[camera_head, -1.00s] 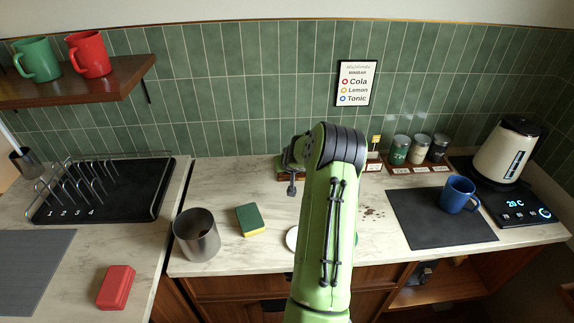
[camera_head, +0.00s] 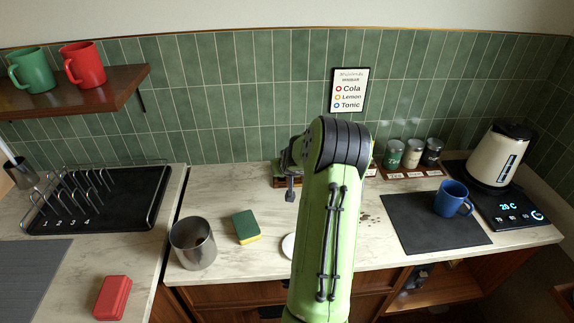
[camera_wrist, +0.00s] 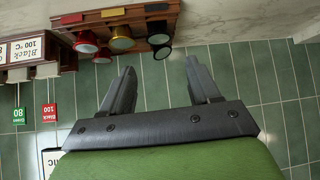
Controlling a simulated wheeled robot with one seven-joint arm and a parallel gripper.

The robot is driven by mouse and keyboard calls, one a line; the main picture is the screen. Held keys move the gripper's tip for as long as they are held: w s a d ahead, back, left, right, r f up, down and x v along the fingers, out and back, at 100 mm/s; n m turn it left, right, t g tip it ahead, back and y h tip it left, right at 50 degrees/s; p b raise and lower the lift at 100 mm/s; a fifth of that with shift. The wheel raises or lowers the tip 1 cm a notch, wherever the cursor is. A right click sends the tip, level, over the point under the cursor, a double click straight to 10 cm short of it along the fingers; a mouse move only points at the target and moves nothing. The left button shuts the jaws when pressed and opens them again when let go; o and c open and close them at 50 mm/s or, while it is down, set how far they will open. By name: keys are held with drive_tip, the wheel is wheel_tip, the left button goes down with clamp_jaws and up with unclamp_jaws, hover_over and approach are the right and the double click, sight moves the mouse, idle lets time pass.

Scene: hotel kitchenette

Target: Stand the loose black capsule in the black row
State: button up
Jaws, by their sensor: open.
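In the wrist view, seen upside down, a wooden capsule rack (camera_wrist: 125,22) has red, gold and black labels along its edge. Red capsules (camera_wrist: 85,42), a gold capsule (camera_wrist: 121,40) and a black capsule (camera_wrist: 162,50) show at it, the black one on the black-label side. I cannot tell whether this is the loose one; no other black capsule is clear. My gripper (camera_wrist: 160,70) is open with nothing between its fingers, apart from the capsules in the picture. In the head view the rack (camera_head: 279,183) is mostly hidden behind my arm.
Left of my arm are a metal cup (camera_head: 192,245), a sponge (camera_head: 246,227) and a partly hidden white round thing (camera_head: 288,246). Right are canisters (camera_head: 413,153), a dark mat (camera_head: 420,235) with a blue mug (camera_head: 452,198), and a kettle (camera_head: 500,157). A wall sign (camera_head: 349,90) hangs behind.

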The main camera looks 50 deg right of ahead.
drive_tip(key=v, duration=0.7)
drive_tip(key=w+a+r+n+y, duration=0.15)
drive_tip(key=a+r, duration=0.35)
drive_tip(key=a, duration=0.6)
drive_tip(key=w+a+r+n+y, duration=0.1)
drive_tip(key=a+r+n, duration=0.25)
drive_tip(key=a, duration=0.75)
drive_tip(key=s+a+r+n+y, duration=0.1)
drive_tip(key=s+a, duration=0.8)
drive_tip(key=s+a+r+n+g+y, duration=0.1)
drive_tip(key=s+a+r+n+y, duration=0.1)
drive_tip(key=s+a, duration=0.7)
drive_tip(key=shift+s, duration=0.2)
drive_tip(key=shift+a+y, duration=0.15)
drive_tip(key=shift+y, duration=0.1)
